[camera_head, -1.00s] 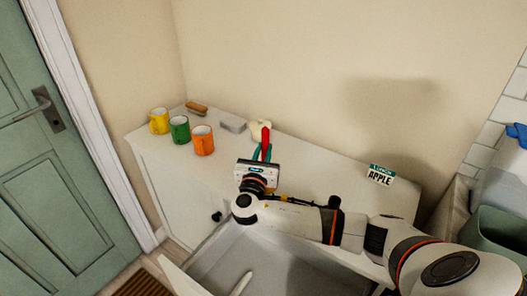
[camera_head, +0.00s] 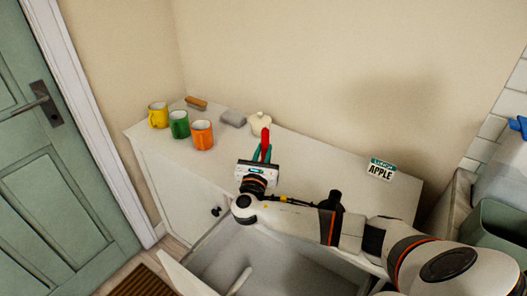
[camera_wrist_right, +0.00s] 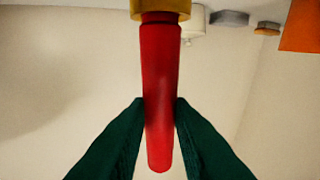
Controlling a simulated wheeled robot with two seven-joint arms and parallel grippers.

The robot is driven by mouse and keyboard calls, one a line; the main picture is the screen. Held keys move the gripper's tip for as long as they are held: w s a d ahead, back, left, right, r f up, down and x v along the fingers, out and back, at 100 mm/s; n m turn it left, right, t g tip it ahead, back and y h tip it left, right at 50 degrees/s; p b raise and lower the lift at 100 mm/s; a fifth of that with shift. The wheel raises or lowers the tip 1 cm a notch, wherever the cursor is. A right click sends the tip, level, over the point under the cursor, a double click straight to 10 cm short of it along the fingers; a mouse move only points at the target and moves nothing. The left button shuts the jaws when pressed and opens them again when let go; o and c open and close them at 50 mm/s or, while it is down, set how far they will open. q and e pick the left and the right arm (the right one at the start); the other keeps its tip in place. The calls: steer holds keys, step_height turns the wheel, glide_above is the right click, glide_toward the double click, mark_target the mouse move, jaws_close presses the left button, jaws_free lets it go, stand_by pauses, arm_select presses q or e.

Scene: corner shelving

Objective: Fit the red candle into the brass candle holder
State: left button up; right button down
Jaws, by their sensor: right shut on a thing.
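My right gripper (camera_head: 263,154) is shut on the red candle (camera_head: 265,138), above the cabinet top in the head view. In the right wrist view the candle (camera_wrist_right: 161,75) stands nearly straight between the two dark green fingers (camera_wrist_right: 160,108). Its end at the top of that view meets a brass-coloured piece, probably the candle holder (camera_wrist_right: 160,7), which is cut off by the frame edge. I cannot tell whether the candle sits inside it or only overlaps it. The holder is not visible in the head view. My left gripper is out of view.
Yellow (camera_head: 158,116), green (camera_head: 179,125) and orange (camera_head: 202,136) mugs stand at the cabinet's left. A white lidded pot (camera_head: 259,119), grey block (camera_head: 233,118) and brown brush-like item (camera_head: 196,103) lie behind. An APPLE box (camera_head: 381,170) stands right. The drawer (camera_head: 290,270) is open.

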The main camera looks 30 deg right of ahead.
steer(key=shift+f, duration=0.15)
steer(key=c, duration=1.2)
jaws_free()
steer(key=b+v, duration=0.1)
steer(key=v, duration=1.1)
steer(key=shift+s, duration=0.1)
